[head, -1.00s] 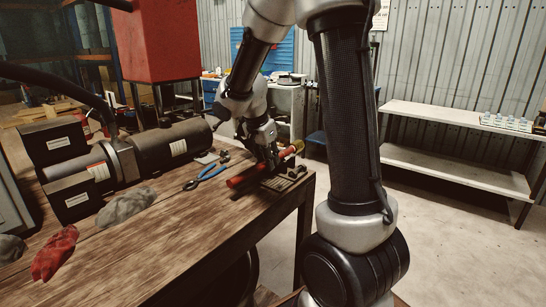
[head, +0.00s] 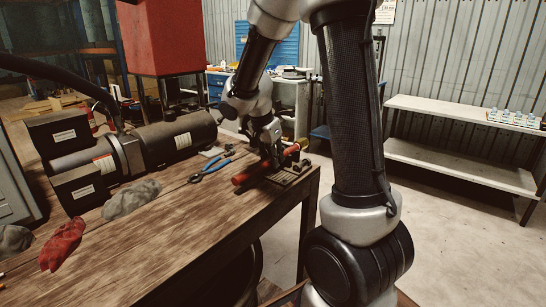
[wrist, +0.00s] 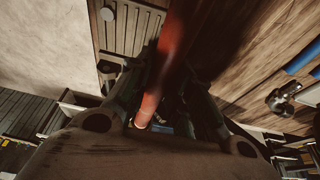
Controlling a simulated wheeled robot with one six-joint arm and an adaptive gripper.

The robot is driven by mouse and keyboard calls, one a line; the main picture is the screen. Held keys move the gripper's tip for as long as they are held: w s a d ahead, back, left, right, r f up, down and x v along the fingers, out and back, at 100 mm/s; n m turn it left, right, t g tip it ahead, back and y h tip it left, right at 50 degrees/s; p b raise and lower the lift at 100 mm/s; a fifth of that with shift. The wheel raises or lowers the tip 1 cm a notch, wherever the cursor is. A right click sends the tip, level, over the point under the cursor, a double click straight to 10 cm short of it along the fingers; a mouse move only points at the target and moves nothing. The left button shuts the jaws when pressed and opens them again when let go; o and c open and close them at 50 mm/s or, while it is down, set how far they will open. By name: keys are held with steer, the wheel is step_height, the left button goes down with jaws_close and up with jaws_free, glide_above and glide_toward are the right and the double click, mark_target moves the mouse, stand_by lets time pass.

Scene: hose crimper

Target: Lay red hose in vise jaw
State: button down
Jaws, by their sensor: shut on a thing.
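The red hose (head: 240,180) is held slantwise across my gripper, low at the table's far right corner. My gripper (head: 272,158) is shut on it near its middle, with both ends sticking out. In the wrist view the hose (wrist: 172,55) runs from the top edge down between the fingers (wrist: 163,103). The dark vise (head: 291,179) lies under and beside the hose on the tabletop. Its grooved plate (wrist: 130,28) shows left of the hose in the wrist view. Whether the hose touches the jaw is hidden by the gripper.
The wooden table (head: 190,225) carries blue-handled pliers (head: 211,169) just left of the hose. The table's right edge is close to the vise.

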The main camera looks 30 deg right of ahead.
steer(key=c, duration=1.2)
jaws_free()
steer(key=v, duration=1.2)
steer(key=shift+s+a+r+n+t+y, duration=0.15)
steer(key=shift+s+n+t+y, duration=0.45)
steer(key=shift+s+n, duration=2.45)
steer(key=shift+s+a+r+n+t+y, duration=0.1)
steer(key=shift+s+a+n+t+y, duration=0.4)
steer(key=shift+s+n, duration=2.5)
steer(key=shift+s+d+r+n+t+y, duration=0.1)
steer(key=shift+s+n+t+y, duration=0.55)
steer(key=shift+s, duration=4.45)
